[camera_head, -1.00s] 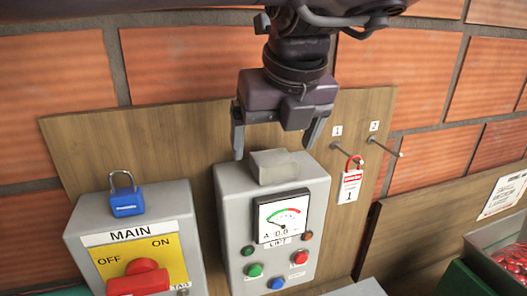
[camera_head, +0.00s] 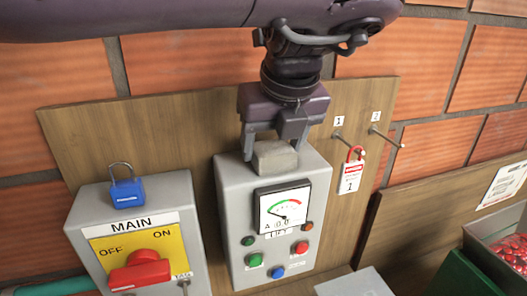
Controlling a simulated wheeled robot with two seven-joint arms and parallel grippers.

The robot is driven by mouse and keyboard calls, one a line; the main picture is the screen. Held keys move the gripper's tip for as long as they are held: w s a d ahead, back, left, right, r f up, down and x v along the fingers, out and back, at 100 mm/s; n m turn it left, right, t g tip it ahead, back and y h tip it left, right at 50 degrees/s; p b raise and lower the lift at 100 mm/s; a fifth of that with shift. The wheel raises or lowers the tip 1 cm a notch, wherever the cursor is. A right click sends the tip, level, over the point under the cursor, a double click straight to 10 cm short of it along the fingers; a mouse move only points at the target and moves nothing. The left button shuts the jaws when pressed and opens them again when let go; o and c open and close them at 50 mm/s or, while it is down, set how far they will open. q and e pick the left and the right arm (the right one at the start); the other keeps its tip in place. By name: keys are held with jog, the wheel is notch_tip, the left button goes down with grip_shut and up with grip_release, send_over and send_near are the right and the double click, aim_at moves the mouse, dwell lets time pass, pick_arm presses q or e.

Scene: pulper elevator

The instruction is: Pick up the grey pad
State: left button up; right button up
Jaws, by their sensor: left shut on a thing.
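The grey pad (camera_head: 274,159) is a small block on top of the grey LIFT control box (camera_head: 238,217), above its meter. My left gripper (camera_head: 272,150) points down from above, with its fingers on either side of the pad, shut on it. The pad still appears to be at the box top; I cannot tell whether it touches the box. My right gripper is not in view.
The MAIN switch box (camera_head: 88,233) with a red knob stands at left, with a blue padlock (camera_head: 127,191) on top. A red tag (camera_head: 350,179) hangs from a peg at right. A wooden board (camera_head: 85,135) stands behind. A crate of red items (camera_head: 510,252) is at far right.

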aim_at(275, 149)
pick_arm(q)
jog(key=shift+r, duration=0.1)
notch_tip(275, 149, up, 10)
dwell(0.5)
